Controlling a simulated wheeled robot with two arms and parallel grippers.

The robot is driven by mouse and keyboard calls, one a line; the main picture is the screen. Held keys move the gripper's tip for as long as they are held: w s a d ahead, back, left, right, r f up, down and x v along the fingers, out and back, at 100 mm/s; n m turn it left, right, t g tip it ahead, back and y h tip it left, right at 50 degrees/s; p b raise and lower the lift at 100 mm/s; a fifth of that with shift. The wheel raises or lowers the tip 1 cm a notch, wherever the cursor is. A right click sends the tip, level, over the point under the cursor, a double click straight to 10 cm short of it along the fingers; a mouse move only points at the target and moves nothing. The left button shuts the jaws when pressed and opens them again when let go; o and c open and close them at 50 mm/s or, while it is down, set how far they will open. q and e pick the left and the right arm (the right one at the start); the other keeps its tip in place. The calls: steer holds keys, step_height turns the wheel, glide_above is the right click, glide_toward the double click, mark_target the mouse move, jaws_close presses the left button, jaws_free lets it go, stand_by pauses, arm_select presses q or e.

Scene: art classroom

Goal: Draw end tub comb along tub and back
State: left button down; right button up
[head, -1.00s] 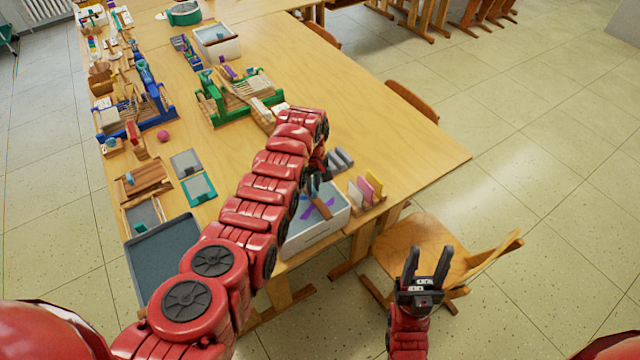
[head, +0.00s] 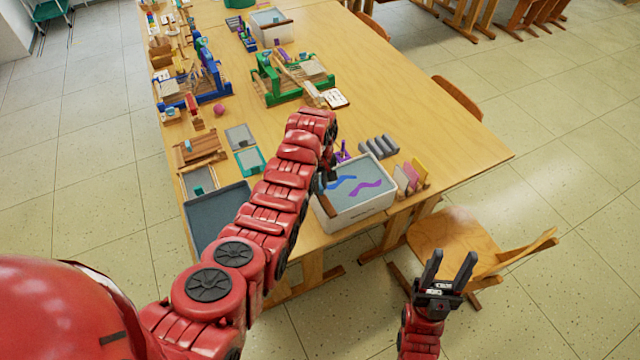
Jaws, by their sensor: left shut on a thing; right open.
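The end tub (head: 362,216) is a white box at the near right of the table, holding grey-blue liquid with a blue and a purple wavy streak. A brown wooden comb (head: 327,207) lies at the tub's left end, along its left wall. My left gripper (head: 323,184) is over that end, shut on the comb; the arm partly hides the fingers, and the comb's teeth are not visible. My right gripper (head: 447,272) is open and empty, off the table in front of the chair.
A rack of coloured cards (head: 412,176) stands right of the tub, and grey blocks (head: 378,146) lie behind it. A dark tray (head: 215,215) is to the left. A wooden chair (head: 470,243) stands near my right gripper. The table's right part is clear.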

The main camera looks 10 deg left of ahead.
arm_select(q)
steer(key=shift+s+a+f, duration=0.1)
steer(key=shift+a, duration=0.05)
steer(key=c, duration=1.1)
jaws_free()
steer(key=shift+o, duration=1.3)
steer(key=shift+a, duration=0.15)
steer(key=shift+r+b, duration=0.3)
steer(key=shift+r, duration=0.25)
step_height(320, 180, up, 4)
steer(key=shift+b, duration=0.9)
step_height(320, 180, up, 12)
steer(key=p, duration=1.1)
steer(key=shift+r, duration=0.25)
